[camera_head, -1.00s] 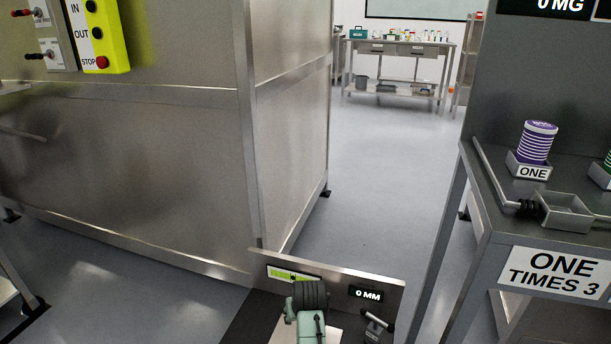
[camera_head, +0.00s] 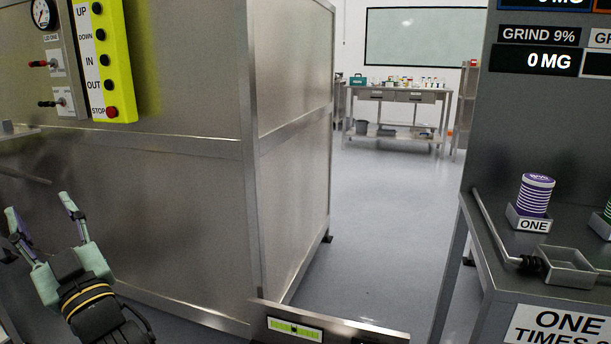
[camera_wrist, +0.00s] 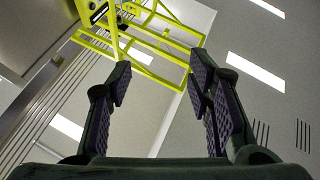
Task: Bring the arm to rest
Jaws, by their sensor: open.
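My gripper (camera_head: 45,222) is at the lower left in the head view, in front of the large metal cabinet (camera_head: 200,200). Its two fingers are spread and point up, with nothing between them. In the wrist view the open fingers of my gripper (camera_wrist: 160,95) frame only a yellow frame (camera_wrist: 150,45) and the ceiling beyond. How far the gripper is from the cabinet's face is hard to tell.
A yellow button panel (camera_head: 105,60) and a gauge (camera_head: 43,14) are on the cabinet. At right stands a grey bench (camera_head: 490,290) with a purple-striped canister (camera_head: 535,195) and a small metal tray (camera_head: 570,268). The floor (camera_head: 385,200) between is clear. A far table (camera_head: 400,95) holds several items.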

